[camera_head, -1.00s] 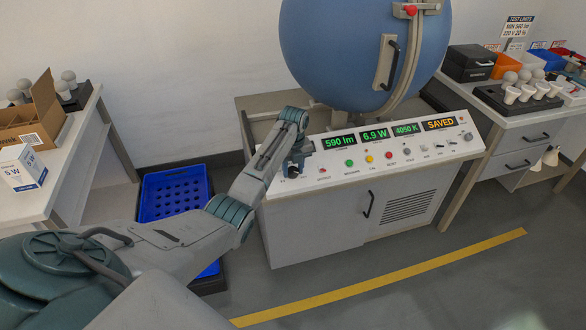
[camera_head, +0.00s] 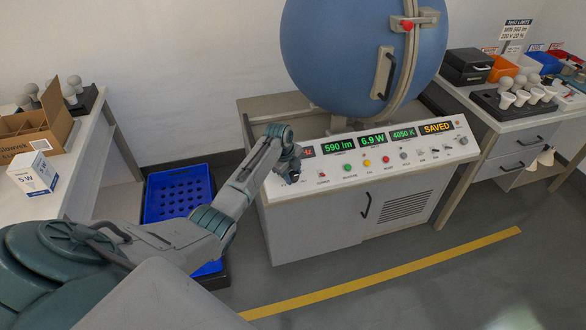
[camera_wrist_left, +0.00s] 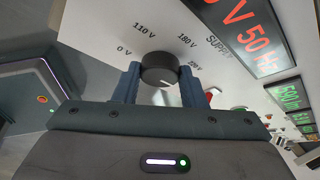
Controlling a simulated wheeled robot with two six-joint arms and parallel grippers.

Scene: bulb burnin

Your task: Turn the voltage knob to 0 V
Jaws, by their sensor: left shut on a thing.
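The voltage knob (camera_wrist_left: 160,68) is a round black knob on the pale panel. In the left wrist view, 0 V, 110 V, 180 V and 220 V labels surround it, with 0 V at the left. A small white mark shows on the knob's near side, but I cannot tell which label it points to. My left gripper (camera_wrist_left: 158,86) is shut on the knob, one blue-grey finger on each side. In the head view my left gripper (camera_head: 291,176) is at the panel's left end, and the arm hides most of the knob. My right gripper is out of view.
The test console (camera_head: 325,225) carries lit displays, buttons and small switches right of the knob. A blue sphere (camera_head: 345,60) stands behind it. A blue crate (camera_head: 150,205) is on the floor left of the console. Side tables hold boxes and bulbs.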

